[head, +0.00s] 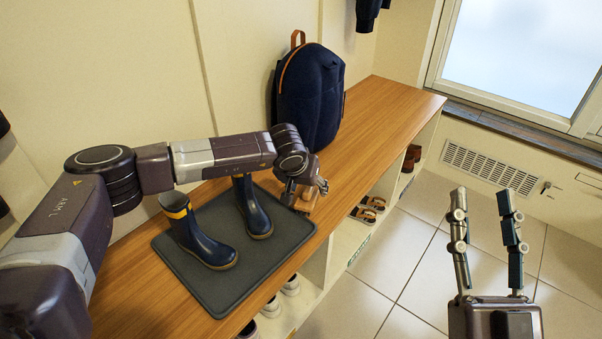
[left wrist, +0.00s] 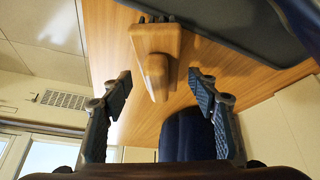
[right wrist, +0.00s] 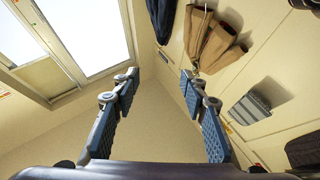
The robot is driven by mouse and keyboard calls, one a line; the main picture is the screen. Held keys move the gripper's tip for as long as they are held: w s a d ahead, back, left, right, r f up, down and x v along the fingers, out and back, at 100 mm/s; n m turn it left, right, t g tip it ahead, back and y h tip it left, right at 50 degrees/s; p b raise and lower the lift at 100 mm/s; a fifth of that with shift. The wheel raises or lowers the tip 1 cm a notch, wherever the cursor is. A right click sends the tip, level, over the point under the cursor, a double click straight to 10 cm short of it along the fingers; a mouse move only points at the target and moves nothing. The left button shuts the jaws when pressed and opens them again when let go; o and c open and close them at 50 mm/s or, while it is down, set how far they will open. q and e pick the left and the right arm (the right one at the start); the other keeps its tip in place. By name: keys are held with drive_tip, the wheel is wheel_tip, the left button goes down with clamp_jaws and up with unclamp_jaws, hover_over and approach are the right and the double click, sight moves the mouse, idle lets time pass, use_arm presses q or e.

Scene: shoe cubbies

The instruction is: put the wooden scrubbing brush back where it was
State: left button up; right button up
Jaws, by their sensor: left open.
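The wooden scrubbing brush (head: 303,203) is on the wooden bench (head: 385,113), beside the right corner of the dark mat (head: 211,289), partly hidden by my left gripper. In the left wrist view the brush (left wrist: 155,44) shows its pale block, a rounded grip and dark bristles at one end. My left gripper (head: 307,188) is open, its fingers apart on either side of the brush's rounded grip, with gaps visible; I cannot tell how far the tips are from it. My right gripper (head: 484,202) is open and empty over the floor, away from the bench.
Navy rubber boots (head: 207,246) stand on the mat, close under my left arm. A navy backpack (head: 310,95) stands further back on the bench. Cubbies below hold shoes, including sandals (head: 368,208). The tiled floor (head: 390,262) on the right is clear.

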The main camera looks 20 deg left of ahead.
use_arm(q)
drive_tip(key=p+v, duration=0.2)
drive_tip(key=v, duration=0.4)
drive_tip(key=shift+r, duration=0.15)
drive_tip(key=p+v, duration=0.1)
drive_tip(key=v, duration=0.5)
use_arm(e)
wheel_tip(320, 180, down, 18)
drive_tip(key=w+d+g+h, duration=0.1)
drive_tip(key=d+g+h, duration=0.1)
drive_tip(key=g, duration=0.7)
drive_tip(key=shift+w+h, duration=0.2)
drive_tip(key=shift+h, duration=0.4)
